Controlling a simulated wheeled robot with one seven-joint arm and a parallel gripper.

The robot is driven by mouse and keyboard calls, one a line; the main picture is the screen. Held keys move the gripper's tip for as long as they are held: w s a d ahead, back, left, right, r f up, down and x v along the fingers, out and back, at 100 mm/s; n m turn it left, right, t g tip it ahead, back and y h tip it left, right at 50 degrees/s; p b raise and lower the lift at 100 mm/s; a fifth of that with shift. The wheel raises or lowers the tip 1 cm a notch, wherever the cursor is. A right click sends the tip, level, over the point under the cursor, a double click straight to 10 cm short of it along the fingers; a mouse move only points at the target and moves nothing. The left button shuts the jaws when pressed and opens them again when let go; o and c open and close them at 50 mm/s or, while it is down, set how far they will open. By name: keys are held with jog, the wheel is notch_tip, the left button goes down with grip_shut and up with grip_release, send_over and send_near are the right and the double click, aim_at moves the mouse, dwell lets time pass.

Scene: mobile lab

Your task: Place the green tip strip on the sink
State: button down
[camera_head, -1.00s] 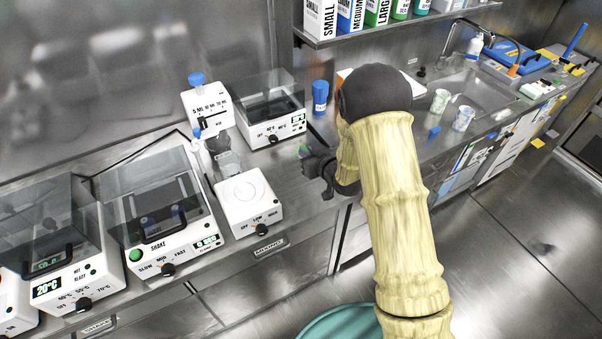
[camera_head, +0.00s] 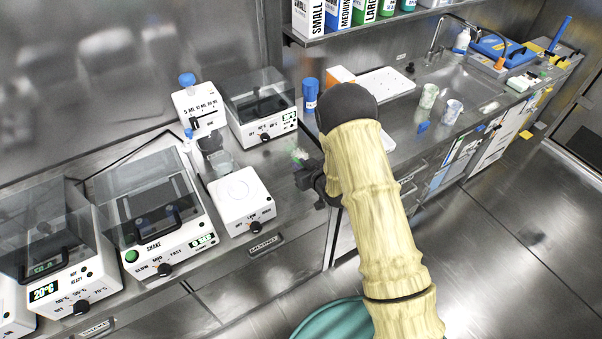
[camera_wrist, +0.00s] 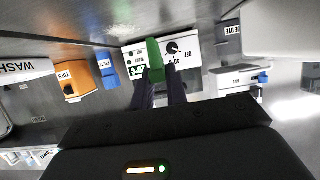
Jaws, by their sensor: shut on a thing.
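The green tip strip (camera_wrist: 155,60) is upright between the fingertips of my gripper (camera_wrist: 158,88) in the wrist view. My gripper is shut on it. In the head view my gripper (camera_head: 308,172) is over the bench front, right of the white mixer, and the strip (camera_head: 299,156) shows as a small green patch beside it. The sink (camera_head: 478,92) is a metal basin in the counter at the far right, well away from my gripper. Two patterned cups (camera_head: 428,96) (camera_head: 453,111) stand by the sink's near left side.
The white mixer (camera_head: 240,193) and heater (camera_head: 262,112) stand left of my gripper. A blue tube (camera_head: 310,92), an orange box (camera_head: 341,76) and a white tray (camera_head: 388,84) are behind my arm. A shelf (camera_head: 345,36) with boxes hangs above. A blue item (camera_head: 423,127) lies near the counter's edge.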

jog(key=shift+f, duration=2)
jog(key=c, duration=1.4)
grip_release()
jog(key=shift+f, duration=0.1)
jog(key=shift+r+p, duration=0.2)
jog(key=shift+p, duration=0.15)
jog(key=shift+s+d, duration=0.2)
jog(key=b+v, duration=0.2)
jog(key=v, duration=0.9)
jog(key=shift+s, duration=0.15)
